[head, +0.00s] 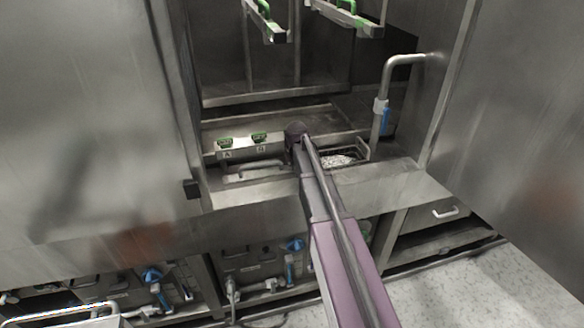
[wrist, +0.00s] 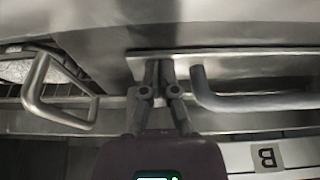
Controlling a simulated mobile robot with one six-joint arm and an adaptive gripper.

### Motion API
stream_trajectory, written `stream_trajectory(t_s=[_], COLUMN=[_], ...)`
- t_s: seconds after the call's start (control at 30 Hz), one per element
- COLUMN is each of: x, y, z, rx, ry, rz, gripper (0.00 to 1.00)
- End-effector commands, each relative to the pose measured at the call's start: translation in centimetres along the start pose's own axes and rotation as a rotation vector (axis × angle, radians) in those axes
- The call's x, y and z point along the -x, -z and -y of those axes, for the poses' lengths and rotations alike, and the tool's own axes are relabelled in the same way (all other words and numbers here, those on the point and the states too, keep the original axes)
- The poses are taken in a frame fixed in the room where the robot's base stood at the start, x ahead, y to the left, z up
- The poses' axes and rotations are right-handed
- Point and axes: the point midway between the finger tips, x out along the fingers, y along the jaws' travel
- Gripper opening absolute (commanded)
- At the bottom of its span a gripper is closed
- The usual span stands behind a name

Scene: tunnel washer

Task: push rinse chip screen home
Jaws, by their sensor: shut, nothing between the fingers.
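My gripper (wrist: 158,68) is shut and empty, its fingertips over the edge of a flat metal plate (wrist: 225,66) in the wrist view. A grey bar handle (wrist: 255,102) lies just right of the fingers. Whether the fingertips touch the plate is unclear. A basket with pale, crumpled bits (wrist: 14,68) and a metal loop handle (wrist: 62,98) sits to the left. In the head view the basket (head: 336,160) is right of my arm, and the bar handle (head: 255,174) left of it; my fingers are hidden. I cannot tell which part is named the rinse chip screen.
Green clips (head: 260,137) stand above a box labelled A and B (head: 243,150). A bent pipe (head: 388,85) with a blue valve stands at the right. Rails with green grips (head: 345,17) hang above. Steel walls flank the opening.

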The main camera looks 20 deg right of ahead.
Motion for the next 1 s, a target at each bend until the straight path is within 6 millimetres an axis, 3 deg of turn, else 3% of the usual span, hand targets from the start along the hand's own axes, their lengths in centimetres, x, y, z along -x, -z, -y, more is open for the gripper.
stream_trajectory(t_s=[0.57, 1.0], x=[0.1, 3.0], y=[-0.6, 0.0], z=[0.1, 0.1], rx=[0.000, 0.001], ry=[0.001, 0.001], rz=[0.013, 0.006], gripper=[0.00, 0.00])
